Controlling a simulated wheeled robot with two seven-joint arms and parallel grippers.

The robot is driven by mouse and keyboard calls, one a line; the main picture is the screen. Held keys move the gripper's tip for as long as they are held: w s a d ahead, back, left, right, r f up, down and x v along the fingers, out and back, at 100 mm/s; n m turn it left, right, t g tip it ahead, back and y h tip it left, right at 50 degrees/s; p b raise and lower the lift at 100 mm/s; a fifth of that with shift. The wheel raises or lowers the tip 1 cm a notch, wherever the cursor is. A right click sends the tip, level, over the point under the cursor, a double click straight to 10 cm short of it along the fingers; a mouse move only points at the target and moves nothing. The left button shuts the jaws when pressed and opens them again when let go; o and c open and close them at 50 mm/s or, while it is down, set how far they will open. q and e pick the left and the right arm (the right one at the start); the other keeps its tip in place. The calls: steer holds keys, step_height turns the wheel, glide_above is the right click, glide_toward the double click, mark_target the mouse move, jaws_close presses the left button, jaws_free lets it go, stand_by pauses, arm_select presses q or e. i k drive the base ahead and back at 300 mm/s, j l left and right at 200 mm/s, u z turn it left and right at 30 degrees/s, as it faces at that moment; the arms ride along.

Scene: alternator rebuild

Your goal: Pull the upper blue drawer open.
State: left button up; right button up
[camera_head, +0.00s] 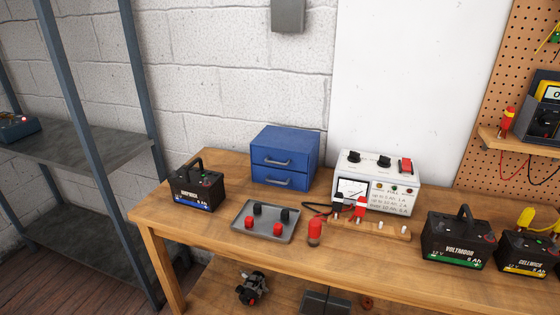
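A small blue cabinet (304,149) with two drawers stands at the back of the wooden workbench, near the wall. Its upper drawer (279,158) has a grey bar handle (276,162) and looks closed, flush with the front. The lower drawer (279,179) has a similar handle and also looks closed. Neither of my grippers is in view.
A black battery (197,187) stands left of the cabinet. A grey tray (265,221) with red and black caps lies in front. A white meter unit (377,181) stands to the right, with a red cylinder (315,232) before it. More batteries (458,238) stand far right.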

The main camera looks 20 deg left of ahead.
mark_target(281, 159)
steer(key=j+u, duration=0.15)
steer(key=u, duration=0.25)
steer(key=j+u, duration=0.2)
steer(key=u, duration=0.15)
steer(key=j+u, duration=0.15)
steer(key=u, duration=0.25)
